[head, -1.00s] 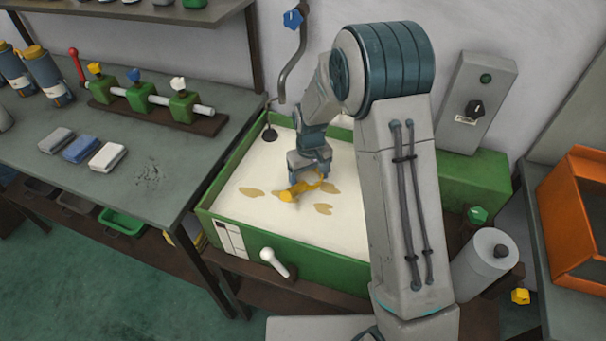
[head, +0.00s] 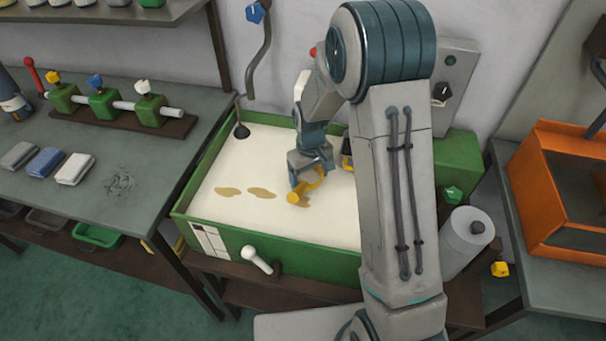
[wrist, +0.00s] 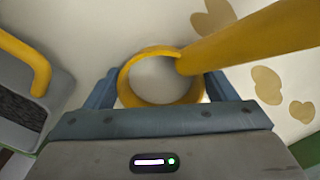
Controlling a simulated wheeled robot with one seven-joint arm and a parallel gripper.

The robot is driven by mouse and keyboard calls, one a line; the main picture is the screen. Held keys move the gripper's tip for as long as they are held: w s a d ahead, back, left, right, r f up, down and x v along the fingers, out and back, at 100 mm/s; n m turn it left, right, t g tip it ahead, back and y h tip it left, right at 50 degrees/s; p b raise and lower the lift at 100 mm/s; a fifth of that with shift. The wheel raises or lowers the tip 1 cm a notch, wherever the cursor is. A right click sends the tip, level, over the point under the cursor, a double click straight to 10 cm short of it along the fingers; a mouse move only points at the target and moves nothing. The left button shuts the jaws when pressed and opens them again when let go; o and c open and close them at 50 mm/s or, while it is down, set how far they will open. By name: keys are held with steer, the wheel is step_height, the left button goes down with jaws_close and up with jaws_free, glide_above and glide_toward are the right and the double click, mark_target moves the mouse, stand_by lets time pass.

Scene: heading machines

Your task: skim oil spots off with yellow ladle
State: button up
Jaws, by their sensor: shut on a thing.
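The yellow ladle (head: 294,198) is in my gripper (head: 307,181), low over the pale liquid in the green tank (head: 300,258). In the wrist view my gripper (wrist: 160,95) is shut on it: a yellow ring sits between the blue fingers, and a thick yellow part of the ladle (wrist: 250,45) runs to the upper right. I cannot tell whether it touches the liquid. Tan oil spots lie left of the ladle, one at far left (head: 228,190) and one nearer (head: 262,193). Another spot (head: 304,201) is partly behind the ladle. Several spots show in the wrist view (wrist: 266,85).
A grey box with a yellow handle (wrist: 38,70) is close at left in the wrist view. A white lever (head: 256,258) is on the tank's front. The bench (head: 150,185) stands left.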

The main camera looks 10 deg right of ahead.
steer(key=shift+s+d, duration=0.35)
steer(key=shift+d, duration=0.55)
steer(key=shift+d+r, duration=0.15)
step_height(320, 180, up, 12)
steer(key=p, duration=0.7)
steer(key=shift+p, duration=0.3)
stand_by(0.8)
